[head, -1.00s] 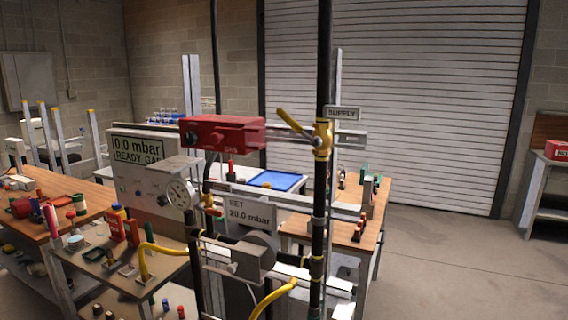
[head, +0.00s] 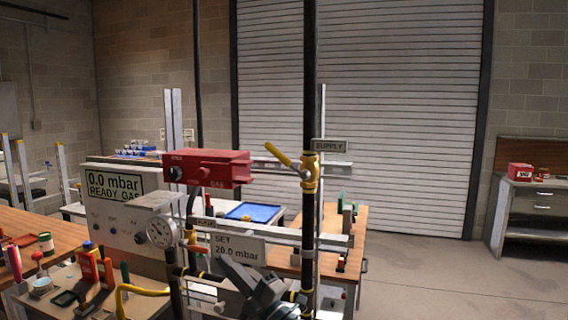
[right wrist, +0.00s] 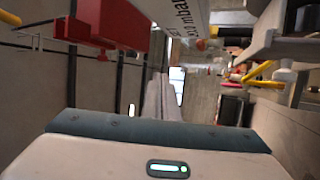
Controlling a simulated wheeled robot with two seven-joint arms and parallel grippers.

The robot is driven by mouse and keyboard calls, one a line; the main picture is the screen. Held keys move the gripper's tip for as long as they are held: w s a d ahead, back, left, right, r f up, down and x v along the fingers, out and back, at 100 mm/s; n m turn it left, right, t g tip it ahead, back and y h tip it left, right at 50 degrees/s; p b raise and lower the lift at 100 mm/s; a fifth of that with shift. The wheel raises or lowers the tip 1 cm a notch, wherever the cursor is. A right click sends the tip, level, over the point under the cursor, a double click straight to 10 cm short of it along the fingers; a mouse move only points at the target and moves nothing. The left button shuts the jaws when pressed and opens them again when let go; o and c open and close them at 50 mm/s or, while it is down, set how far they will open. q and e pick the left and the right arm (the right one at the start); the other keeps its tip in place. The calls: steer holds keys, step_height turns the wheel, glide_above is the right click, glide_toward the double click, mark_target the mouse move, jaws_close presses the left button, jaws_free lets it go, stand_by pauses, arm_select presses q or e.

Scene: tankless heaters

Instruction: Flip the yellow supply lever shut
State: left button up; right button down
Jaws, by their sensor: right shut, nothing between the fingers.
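The yellow supply lever (head: 279,155) slants up and to the left from a brass valve (head: 309,172) on the black upright pipe. The SUPPLY sign (head: 330,146) is just right of the valve. My right gripper (head: 226,268) is at the bottom of the head view, below and left of the lever and apart from it. It is shut and empty, in front of the lower pipework. In the right wrist view, its pale fingers (right wrist: 163,98) show close together beyond the gripper body. A yellow piece at that view's upper left edge may be the lever. My left gripper is not in view.
A red gas box (head: 212,168) is left of the lever. The SET 20.0 mbar sign (head: 237,248) and a round gauge (head: 160,232) are lower down. A yellow hose (head: 140,291) curves at the lower left. The floor at the right is clear.

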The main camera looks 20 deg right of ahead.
steer(key=s+a+r+n+g+y, duration=0.15)
steer(key=a+r+n+g, duration=0.25)
steer(key=r+n+g, duration=0.5)
steer(key=a+r+n+g+y, duration=0.3)
steer(key=r+n+g, duration=0.2)
steer(key=r+n, duration=0.75)
steer(key=n+t+h, duration=0.2)
steer(key=h, duration=1.1)
glide_toward(278, 150)
steer(key=v, duration=0.8)
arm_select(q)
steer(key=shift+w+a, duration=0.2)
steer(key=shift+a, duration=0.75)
arm_select(e)
steer(key=shift+a+f, duration=0.2)
steer(key=shift+f, duration=0.15)
